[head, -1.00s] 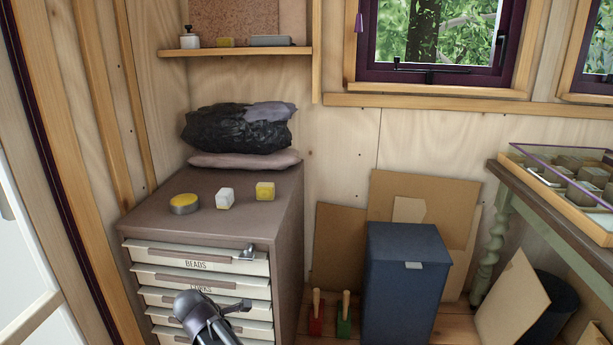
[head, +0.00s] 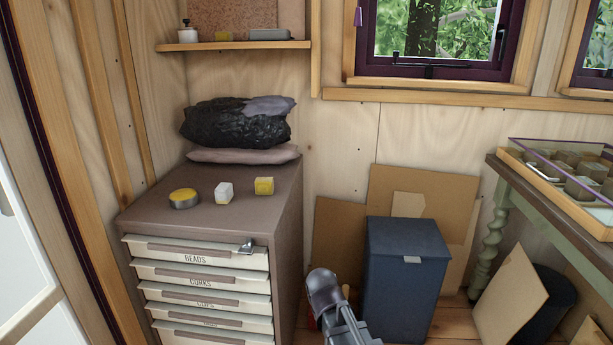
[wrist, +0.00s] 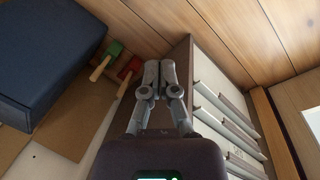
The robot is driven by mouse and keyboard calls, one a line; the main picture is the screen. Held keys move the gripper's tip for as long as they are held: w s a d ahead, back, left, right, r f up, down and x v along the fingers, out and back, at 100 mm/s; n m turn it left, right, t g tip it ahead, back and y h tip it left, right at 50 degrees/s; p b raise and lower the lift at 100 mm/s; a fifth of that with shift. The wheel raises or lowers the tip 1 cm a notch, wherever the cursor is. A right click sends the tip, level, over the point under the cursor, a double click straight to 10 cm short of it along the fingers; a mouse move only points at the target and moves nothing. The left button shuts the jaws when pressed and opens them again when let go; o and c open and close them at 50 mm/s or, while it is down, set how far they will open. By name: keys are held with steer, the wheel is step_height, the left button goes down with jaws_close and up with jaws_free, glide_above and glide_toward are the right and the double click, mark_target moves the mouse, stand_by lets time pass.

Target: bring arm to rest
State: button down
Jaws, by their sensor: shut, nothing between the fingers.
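My gripper (wrist: 159,68) is in the middle of the wrist view, its two fingers together and nothing between them. In the wrist view it appears between the blue bin (wrist: 45,55) and the drawer cabinet (wrist: 180,60). In the head view my dark arm rises from the bottom edge, in front of the gap between the cabinet (head: 285,260) and the blue bin (head: 405,275). I cannot make out the fingertips there.
The cabinet has labelled drawers, the top one reading BEADS (head: 195,258). A yellow round tin (head: 184,199) and two small blocks (head: 224,193) stand on top. Cardboard sheets (head: 425,190) lean behind the bin. A table (head: 550,205) stands at right. Red (wrist: 132,68) and green (wrist: 113,48) tools stand beside the bin.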

steer(key=s+d+m+g+y, duration=0.1)
steer(key=s+d+m, duration=0.1)
steer(key=d+m, duration=0.25)
steer(key=s+d+m+y, duration=0.1)
steer(key=s+d+m, duration=0.2)
steer(key=d, duration=0.3)
step_height(320, 180, up, 37)
steer(key=p, duration=3.7)
steer(key=shift+w+d, duration=0.15)
steer(key=shift+w, duration=0.05)
